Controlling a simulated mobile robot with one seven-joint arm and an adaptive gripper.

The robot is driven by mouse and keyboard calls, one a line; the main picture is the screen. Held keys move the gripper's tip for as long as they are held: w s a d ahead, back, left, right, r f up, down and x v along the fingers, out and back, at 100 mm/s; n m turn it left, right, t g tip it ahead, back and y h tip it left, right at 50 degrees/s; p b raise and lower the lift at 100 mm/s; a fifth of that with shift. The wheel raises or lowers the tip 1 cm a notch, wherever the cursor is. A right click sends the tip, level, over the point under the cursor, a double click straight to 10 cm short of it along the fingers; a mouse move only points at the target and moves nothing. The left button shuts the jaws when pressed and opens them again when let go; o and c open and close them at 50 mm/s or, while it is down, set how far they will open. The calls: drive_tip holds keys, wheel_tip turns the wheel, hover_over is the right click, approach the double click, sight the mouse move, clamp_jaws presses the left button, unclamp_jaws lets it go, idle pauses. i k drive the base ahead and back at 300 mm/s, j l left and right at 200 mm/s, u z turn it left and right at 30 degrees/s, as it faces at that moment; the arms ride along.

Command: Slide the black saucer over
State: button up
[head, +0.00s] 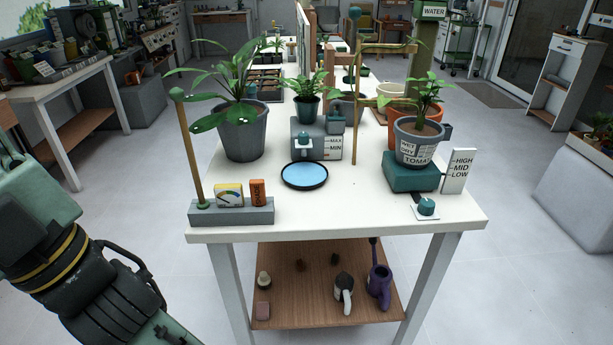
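The black saucer (304,188) lies flat on the white table (330,212), left of its middle. A light blue surface, which looks like water, fills the saucer inside its dark rim. It stands just in front of a grey box with a tap and MAX and MIN marks (317,142). Nothing stands on the saucer. Part of my arm shows at the lower left, beside the table and apart from the saucer. My gripper's fingers are not in view.
A large grey pot with a leafy plant (241,136) stands behind left. A tomato pot (417,146) sits on a teal base (410,173) at right. A grey block with gauge and orange box (232,213) lies along the front left edge. Tabletop right of the saucer is clear.

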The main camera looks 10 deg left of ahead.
sight(303, 174)
drive_tip(key=j, duration=0.45)
drive_tip(key=i+j, duration=0.2)
drive_tip(key=i, duration=0.25)
drive_tip(key=i+j, duration=0.25)
drive_tip(key=i, duration=0.2)
drive_tip(key=l+z, duration=0.05)
